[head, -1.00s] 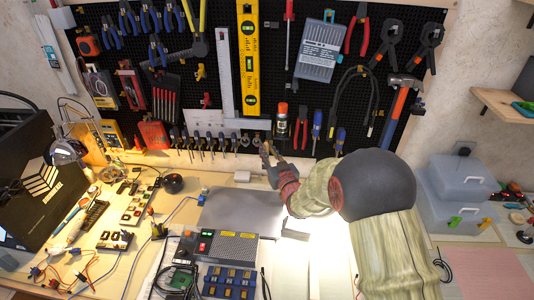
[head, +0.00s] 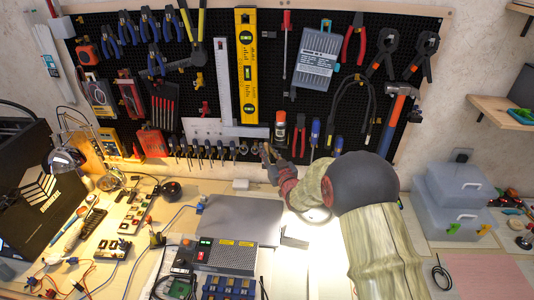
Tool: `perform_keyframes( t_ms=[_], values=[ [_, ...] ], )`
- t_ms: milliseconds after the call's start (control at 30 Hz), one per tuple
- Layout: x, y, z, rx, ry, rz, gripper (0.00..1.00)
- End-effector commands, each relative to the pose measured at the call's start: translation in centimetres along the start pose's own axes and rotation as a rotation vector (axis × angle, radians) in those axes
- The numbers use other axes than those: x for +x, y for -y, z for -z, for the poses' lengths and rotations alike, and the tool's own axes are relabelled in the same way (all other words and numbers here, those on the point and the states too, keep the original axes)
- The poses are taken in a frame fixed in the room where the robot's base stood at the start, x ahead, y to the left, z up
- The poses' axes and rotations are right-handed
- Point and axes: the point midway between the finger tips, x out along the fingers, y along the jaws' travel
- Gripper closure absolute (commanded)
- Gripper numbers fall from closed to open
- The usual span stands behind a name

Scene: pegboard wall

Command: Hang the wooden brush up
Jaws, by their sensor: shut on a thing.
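My arm comes in from the lower right and covers part of the bench.
A grey laptop-like panel (head: 240,218) lies on the bench below.

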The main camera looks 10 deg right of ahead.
Motion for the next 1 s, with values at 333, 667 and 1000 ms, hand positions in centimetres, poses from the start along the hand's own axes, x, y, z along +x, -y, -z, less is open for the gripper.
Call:
perform_keyframes(
  t_ms=[333,667,1000],
  values=[
    [1.8,-0.9,0.1,0.0,-0.002,0.0,1.0],
    [2.3,-1.2,-0.3,-0.001,-0.001,0.0,1.0],
    [2.3,-1.2,-0.2,0.0,-0.001,0.0,1.0]
  ],
)
